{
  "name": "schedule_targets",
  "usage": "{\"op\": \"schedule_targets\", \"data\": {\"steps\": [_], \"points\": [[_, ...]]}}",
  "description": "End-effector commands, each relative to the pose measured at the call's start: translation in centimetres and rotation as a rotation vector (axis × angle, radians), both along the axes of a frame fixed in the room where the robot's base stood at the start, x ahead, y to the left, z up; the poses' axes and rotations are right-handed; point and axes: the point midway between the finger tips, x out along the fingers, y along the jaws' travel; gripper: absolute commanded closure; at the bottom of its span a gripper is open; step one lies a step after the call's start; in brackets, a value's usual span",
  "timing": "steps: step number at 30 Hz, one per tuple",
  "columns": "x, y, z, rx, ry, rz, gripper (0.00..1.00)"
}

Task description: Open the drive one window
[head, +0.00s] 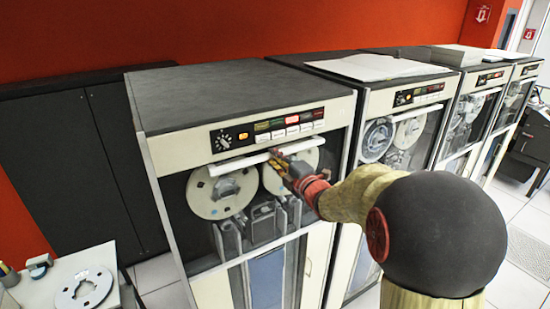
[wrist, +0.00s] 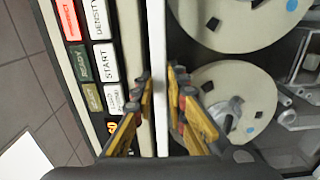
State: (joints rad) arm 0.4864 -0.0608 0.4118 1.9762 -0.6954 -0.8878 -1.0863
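Drive one is the nearest tape drive cabinet, at the centre of the head view. Its window (head: 236,207) covers two pale reels and has a white bar (head: 240,163) along its top, just below the control panel. The bar runs upright through the middle of the wrist view (wrist: 157,40). My gripper (head: 276,161) is at the right half of this bar. In the wrist view its yellow fingers (wrist: 160,88) lie one on each side of the bar, close against it, and look shut on it. The window's top edge sits high, near the panel.
The control panel (head: 267,131) with lit buttons is just above the bar. More tape drives (head: 408,125) stand in a row to the right. A small table (head: 40,293) with a loose reel (head: 84,289) is at the lower left. Dark cabinets (head: 80,165) stand behind it.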

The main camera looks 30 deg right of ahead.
Motion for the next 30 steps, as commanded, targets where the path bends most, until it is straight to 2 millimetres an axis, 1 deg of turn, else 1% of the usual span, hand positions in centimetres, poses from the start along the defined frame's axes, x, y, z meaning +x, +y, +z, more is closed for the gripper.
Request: {"op": "schedule_targets", "data": {"steps": [1,6,25,30], "points": [[-0.01,0.00,0.00,0.000,0.000,0.000,0.90],[-0.01,0.00,-0.01,0.000,0.000,0.000,1.00],[-0.01,0.00,-0.06,0.000,0.001,0.000,1.00],[-0.02,0.01,-0.61,0.000,0.001,0.000,1.00]]}}
